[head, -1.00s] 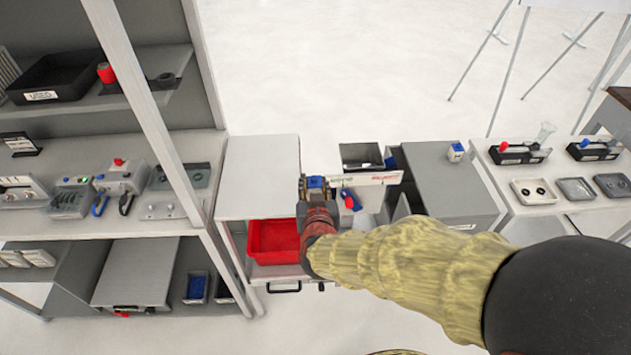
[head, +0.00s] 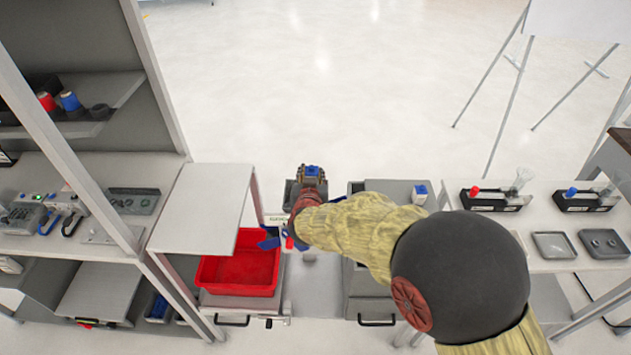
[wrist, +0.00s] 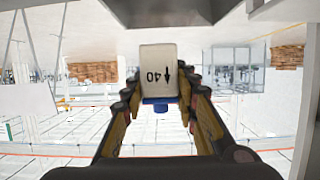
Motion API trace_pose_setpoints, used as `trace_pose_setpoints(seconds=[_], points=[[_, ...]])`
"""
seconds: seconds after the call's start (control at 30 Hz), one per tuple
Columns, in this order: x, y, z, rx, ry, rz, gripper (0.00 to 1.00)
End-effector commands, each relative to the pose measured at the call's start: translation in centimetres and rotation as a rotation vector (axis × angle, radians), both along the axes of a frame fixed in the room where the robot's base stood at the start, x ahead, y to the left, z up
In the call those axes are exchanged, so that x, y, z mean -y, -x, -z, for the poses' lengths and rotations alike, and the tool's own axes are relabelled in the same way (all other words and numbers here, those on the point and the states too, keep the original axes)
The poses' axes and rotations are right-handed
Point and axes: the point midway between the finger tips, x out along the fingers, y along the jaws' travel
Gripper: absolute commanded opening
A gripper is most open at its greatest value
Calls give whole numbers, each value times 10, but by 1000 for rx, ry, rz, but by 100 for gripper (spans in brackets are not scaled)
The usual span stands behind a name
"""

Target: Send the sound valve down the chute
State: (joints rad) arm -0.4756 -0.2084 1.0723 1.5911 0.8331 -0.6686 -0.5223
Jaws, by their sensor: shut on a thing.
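My gripper (head: 311,178) is shut on a valve, seen in the head view as a small blue and pale piece (head: 312,170) between the fingers. The gripper is over or close to a grey open-topped box (head: 291,192) behind a white lettered sign (head: 276,219); my arm hides much of both. I cannot tell whether the box is the chute mouth. Blue and red pieces (head: 289,243) show beside my wrist.
A red bin (head: 240,272) sits left, under a white shelf (head: 203,205). A grey cabinet (head: 362,285) stands right, with another blue-topped white block (head: 420,192) on it. A right table (head: 500,238) holds trays. A shelf post (head: 85,150) rises at left.

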Motion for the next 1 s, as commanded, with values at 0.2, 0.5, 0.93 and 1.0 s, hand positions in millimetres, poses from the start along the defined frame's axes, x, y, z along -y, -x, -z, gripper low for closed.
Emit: trace_pose_setpoints(seconds=[0.2,0.5,0.93,1.0], points=[[0,0,19,0,0,0,2],[0,0,52,0,0,0,2],[0,0,58,1,0,-1,30],[0,0,58,1,0,-1,34]])
